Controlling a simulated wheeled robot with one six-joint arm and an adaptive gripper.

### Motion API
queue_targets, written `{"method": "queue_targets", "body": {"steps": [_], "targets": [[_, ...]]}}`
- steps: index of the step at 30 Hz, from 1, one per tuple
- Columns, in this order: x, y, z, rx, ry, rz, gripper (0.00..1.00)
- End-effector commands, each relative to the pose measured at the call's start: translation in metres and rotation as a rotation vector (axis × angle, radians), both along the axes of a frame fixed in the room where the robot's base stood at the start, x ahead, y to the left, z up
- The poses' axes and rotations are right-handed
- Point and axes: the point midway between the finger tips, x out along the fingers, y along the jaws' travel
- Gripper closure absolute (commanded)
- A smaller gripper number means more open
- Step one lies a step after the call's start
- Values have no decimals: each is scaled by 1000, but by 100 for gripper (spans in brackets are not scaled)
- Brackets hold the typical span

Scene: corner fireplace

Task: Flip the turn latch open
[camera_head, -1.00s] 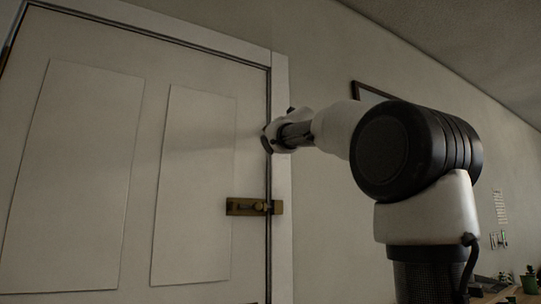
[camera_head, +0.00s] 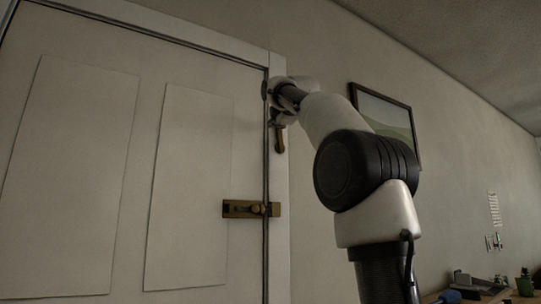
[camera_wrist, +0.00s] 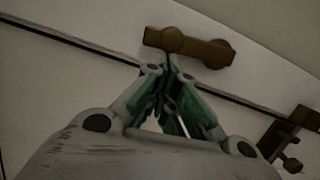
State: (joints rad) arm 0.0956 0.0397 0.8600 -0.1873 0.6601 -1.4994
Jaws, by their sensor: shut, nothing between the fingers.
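The brass turn latch (camera_head: 279,138) is on the white door frame just right of the door gap, its bar hanging roughly upright. In the wrist view the latch (camera_wrist: 190,46) lies roughly along the dark gap and appears to stay on the frame side, with a round boss near one end. My gripper (camera_wrist: 169,76) is shut and empty, its fingertips close to the latch; touching or apart, I cannot tell. In the head view my gripper (camera_head: 274,108) is just above the latch, partly hidden by my arm. The white panelled door (camera_head: 198,180) looks closed.
A brass slide bolt (camera_head: 250,209) sits lower on the door edge and also shows in the wrist view (camera_wrist: 286,139). A framed picture (camera_head: 385,112) hangs on the wall behind my arm. A table edge with small items (camera_head: 490,290) is at lower right.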

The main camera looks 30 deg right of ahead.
Motion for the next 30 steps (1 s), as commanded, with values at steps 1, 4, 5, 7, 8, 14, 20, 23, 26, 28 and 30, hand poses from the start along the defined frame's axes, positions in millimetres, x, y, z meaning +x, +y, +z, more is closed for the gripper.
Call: {"method": "queue_targets", "body": {"steps": [1,4,5,7,8,14,20,23,26,28,30], "targets": [[0,-2,1,-3,0,-1,100],[0,-5,3,-5,0,-1,100],[0,-6,4,-5,0,-1,100],[1,-7,4,-5,0,0,100],[1,-7,4,-5,0,0,100],[0,-9,6,-7,0,0,100],[0,-9,6,-7,0,0,100],[0,-9,6,-7,0,0,100],[0,-9,6,-7,0,0,100],[0,-8,5,-7,0,0,100],[0,-7,5,-7,0,0,100]]}}
